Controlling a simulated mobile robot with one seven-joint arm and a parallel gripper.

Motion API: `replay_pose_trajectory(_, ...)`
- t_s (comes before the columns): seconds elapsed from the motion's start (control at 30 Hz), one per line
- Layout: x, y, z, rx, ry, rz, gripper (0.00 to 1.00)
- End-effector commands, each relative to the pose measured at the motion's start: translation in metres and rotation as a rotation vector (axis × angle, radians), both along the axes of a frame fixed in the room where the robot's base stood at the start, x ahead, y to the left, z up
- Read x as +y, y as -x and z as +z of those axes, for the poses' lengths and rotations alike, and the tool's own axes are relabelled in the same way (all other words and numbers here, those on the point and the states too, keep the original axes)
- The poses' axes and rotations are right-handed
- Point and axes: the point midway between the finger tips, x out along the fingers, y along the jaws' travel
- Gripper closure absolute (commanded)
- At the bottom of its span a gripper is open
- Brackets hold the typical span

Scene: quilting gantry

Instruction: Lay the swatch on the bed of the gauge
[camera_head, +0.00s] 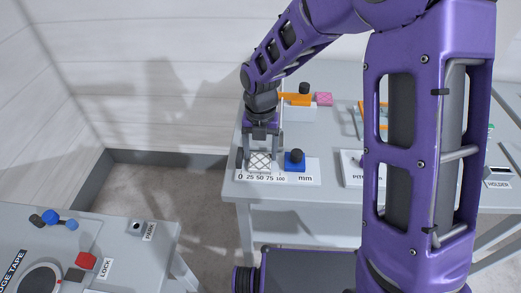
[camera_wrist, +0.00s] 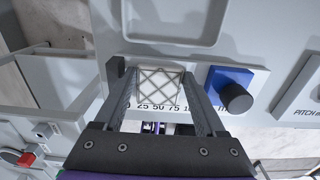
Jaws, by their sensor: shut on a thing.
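The swatch (camera_wrist: 157,88) is a small pale square block with a grey crossed-line pattern, and it also shows in the head view (camera_head: 260,161). My gripper (camera_wrist: 158,76) is shut on it, one finger at its left side and one at its right. In the head view my gripper (camera_head: 261,153) points down at the gauge (camera_head: 296,178), a white plate with a scale in mm. The swatch is over the bed, just behind the numbers and left of the blue slider (camera_head: 295,161) with its black knob. I cannot tell whether it touches the bed.
A dark stop (camera_wrist: 115,71) stands at the gauge's left end. Behind it on the table are an orange part (camera_head: 297,99) and a pink block (camera_head: 324,98). A second table with a red block (camera_head: 86,261) is at lower left. My arm hides much of the right.

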Motion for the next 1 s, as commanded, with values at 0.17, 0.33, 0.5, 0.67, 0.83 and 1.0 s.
replay_pose_trajectory(0.17, 0.000, 0.000, -0.001, 0.001, 0.000, 0.000, 0.15)
replay_pose_trajectory(0.33, 0.000, 0.000, -0.001, 0.001, 0.000, 0.000, 0.15)
replay_pose_trajectory(0.5, 0.000, 0.000, 0.007, -0.001, 0.000, 0.000, 0.15)
replay_pose_trajectory(0.67, 0.000, -0.001, 0.035, -0.004, -0.001, -0.001, 0.15)
replay_pose_trajectory(0.83, -0.001, -0.001, 0.073, -0.004, 0.000, -0.002, 0.15)
replay_pose_trajectory(1.0, -0.001, -0.001, 0.103, -0.001, 0.001, -0.002, 0.15)
